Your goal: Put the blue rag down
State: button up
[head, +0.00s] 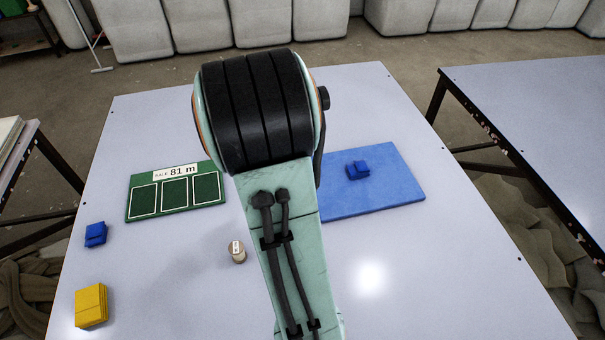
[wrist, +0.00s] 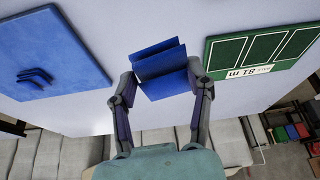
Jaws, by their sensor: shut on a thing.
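A folded blue rag (wrist: 160,62) is between the two fingers of my gripper (wrist: 165,84) in the wrist view. The fingers are shut on its two sides, and its folds stand slightly apart at one edge. It is over the pale table between the blue board and the green board; its height above the table is hard to tell. In the head view my arm hides the gripper and this rag. Another small folded blue cloth (head: 357,170) lies on the blue board (head: 395,198), and one more blue cloth (head: 95,234) lies at the table's left edge.
A green board (head: 140,203) with white outlined slots and an "81 m" label lies on the left of the table (head: 420,285). A yellow folded cloth (head: 91,306) lies front left. A small round labelled spool (head: 237,251) stands near the middle. The front right is clear.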

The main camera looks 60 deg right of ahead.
jog(key=shift+s+a+m, duration=0.15)
jog(key=shift+s+m, duration=0.15)
jog(key=s+d+r+m+g+h, duration=0.1)
jog(key=s+d+r+m, duration=0.1)
jog(key=s+d+m, duration=0.3)
jog(key=s+d+r+m+g, duration=0.1)
jog(key=s+d+r, duration=0.1)
jog(key=s, duration=0.5)
jog(key=s+d+r+m+g+h, duration=0.1)
jog(key=s+d+r+m, duration=0.1)
jog(key=s+d+m, duration=0.35)
jog(key=n, duration=0.2)
send_over(368, 190)
notch_tip(368, 190, down, 10)
jog(key=shift+f, duration=1.65)
jog(key=shift+f, duration=0.4)
